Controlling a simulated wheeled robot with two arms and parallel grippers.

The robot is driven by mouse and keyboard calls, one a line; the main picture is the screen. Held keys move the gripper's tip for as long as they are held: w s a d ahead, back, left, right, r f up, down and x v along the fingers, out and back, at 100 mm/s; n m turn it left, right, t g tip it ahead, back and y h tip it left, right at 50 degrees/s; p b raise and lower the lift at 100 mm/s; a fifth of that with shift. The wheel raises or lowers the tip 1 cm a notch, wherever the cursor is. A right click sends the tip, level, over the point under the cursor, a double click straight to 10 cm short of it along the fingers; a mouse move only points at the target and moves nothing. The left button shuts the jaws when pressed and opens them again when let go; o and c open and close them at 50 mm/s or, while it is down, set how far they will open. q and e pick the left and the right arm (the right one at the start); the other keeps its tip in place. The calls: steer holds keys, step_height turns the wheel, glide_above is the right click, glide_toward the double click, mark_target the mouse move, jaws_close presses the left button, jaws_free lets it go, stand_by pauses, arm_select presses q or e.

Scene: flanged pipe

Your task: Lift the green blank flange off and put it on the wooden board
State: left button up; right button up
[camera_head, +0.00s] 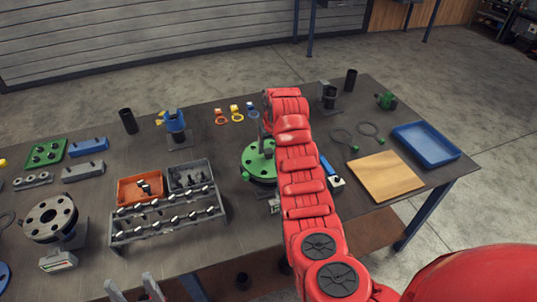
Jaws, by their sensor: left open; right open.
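The green blank flange (256,163) is a round green disc with holes, lying on a dark pipe fitting at the middle of the table. My red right arm covers its right side. My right gripper (263,138) is open just above the flange's far side, partly hidden by my arm; I cannot tell whether it touches. The wooden board (385,177) lies bare on the table to the right, in front of a blue tray. My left gripper (134,288) is open and empty at the bottom edge, in front of the bolt rack and well away from the flange.
A bolt rack (165,228) with an orange bin (139,190) stands left of the flange. A dark flange on a stand (51,218) is further left. The blue tray (428,143), ring gaskets (369,129) and a green-ended tool (386,101) are at right.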

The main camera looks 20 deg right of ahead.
mark_target(269, 151)
steer(key=shift+p+x, duration=0.5)
steer(key=shift+x, duration=1.05)
jaws_close()
steer(key=shift+r, duration=0.1)
